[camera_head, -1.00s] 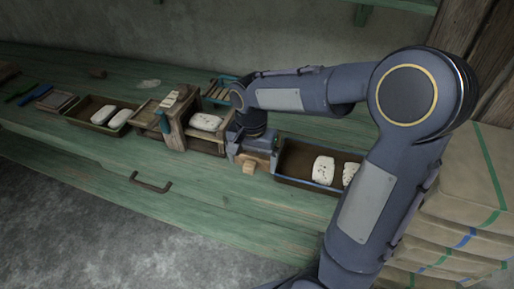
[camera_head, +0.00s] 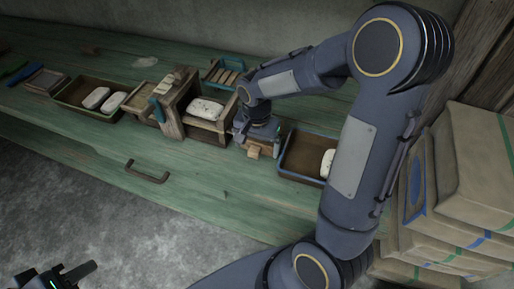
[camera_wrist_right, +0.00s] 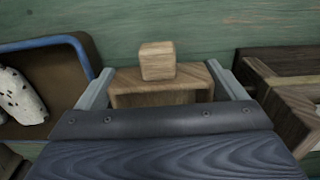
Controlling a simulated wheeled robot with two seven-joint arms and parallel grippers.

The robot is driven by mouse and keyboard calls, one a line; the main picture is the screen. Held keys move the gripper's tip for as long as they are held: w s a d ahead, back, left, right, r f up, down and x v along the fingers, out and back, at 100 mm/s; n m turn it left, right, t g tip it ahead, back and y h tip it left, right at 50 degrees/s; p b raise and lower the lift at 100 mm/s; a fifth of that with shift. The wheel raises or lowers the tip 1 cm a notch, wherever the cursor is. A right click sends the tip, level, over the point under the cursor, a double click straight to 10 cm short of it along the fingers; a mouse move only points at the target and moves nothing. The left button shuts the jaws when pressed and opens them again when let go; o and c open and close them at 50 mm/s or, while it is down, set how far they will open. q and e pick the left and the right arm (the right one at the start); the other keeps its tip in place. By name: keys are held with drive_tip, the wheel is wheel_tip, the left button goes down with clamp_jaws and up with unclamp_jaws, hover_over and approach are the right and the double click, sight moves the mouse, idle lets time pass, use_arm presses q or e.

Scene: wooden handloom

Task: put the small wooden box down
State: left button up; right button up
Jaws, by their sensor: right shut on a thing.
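The small wooden box (camera_wrist_right: 136,98), with a square knob (camera_wrist_right: 157,62) on its front, sits between the two fingers of my right gripper (camera_wrist_right: 162,86) in the right wrist view. In the head view my right gripper (camera_head: 258,138) is shut on the box (camera_head: 254,152) at the green bench, between the wooden frame and the right tray. I cannot tell whether the box touches the bench. My left gripper (camera_head: 62,276) shows only partly at the bottom left, away from the bench, and its opening is unclear.
A blue-rimmed tray (camera_head: 296,172) with a white speckled piece is close on the right, partly behind my arm. A wooden frame (camera_head: 176,104) stands to the left, with another tray (camera_head: 75,105) beyond. Wrapped packages (camera_head: 470,165) are stacked at right.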

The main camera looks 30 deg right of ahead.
wheel_tip(320, 180, down, 2)
drive_tip(key=shift+f, duration=0.1)
